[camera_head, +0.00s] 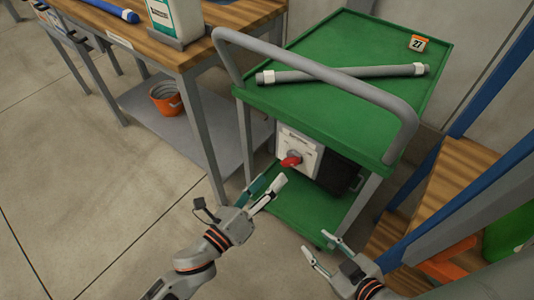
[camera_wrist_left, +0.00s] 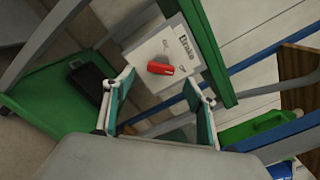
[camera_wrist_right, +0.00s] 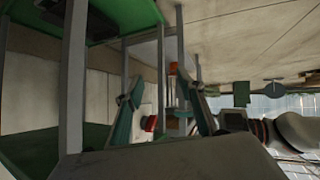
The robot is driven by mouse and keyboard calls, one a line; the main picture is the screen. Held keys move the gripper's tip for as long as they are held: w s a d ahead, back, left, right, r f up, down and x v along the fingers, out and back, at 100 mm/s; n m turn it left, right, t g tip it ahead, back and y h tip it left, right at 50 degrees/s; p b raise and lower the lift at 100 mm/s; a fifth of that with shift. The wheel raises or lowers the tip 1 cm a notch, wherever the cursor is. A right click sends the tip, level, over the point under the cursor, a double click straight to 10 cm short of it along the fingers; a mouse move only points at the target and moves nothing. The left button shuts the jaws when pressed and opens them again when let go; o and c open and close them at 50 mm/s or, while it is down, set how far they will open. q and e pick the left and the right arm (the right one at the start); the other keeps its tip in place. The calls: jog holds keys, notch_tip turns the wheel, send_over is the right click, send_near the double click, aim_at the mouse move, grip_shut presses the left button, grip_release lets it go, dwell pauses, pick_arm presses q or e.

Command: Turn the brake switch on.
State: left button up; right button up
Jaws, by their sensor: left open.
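The brake switch is a red handle (camera_head: 290,161) on the pale front plate of a box (camera_head: 311,155) under the green cart's top. In the left wrist view the red handle (camera_wrist_left: 160,68) lies across the white plate (camera_wrist_left: 150,48), which bears dark lettering. My left gripper (camera_head: 270,185) is open just in front of and below the handle, apparently not touching it. Its fingers (camera_wrist_left: 158,84) frame the handle from either side. My right gripper (camera_head: 317,242) is open and empty, low at the cart's right front; its spread fingers show in the right wrist view (camera_wrist_right: 163,86).
The green cart (camera_head: 330,45) has a grey push handle (camera_head: 310,83) above my grippers, a grey pipe (camera_head: 340,73) and an orange "27" tag (camera_head: 420,43) on top. A wooden bench (camera_head: 190,50) stands left, wooden steps (camera_head: 455,175) right. The floor at left is clear.

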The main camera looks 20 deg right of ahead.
aim_at(286, 163)
pick_arm(q)
jog(key=b+x, duration=0.1)
jog(key=x, duration=0.6)
jog(key=shift+w+d, duration=0.1)
jog(key=shift+d, duration=0.25)
jog(key=shift+r, duration=0.1)
jog(key=c, duration=1.1)
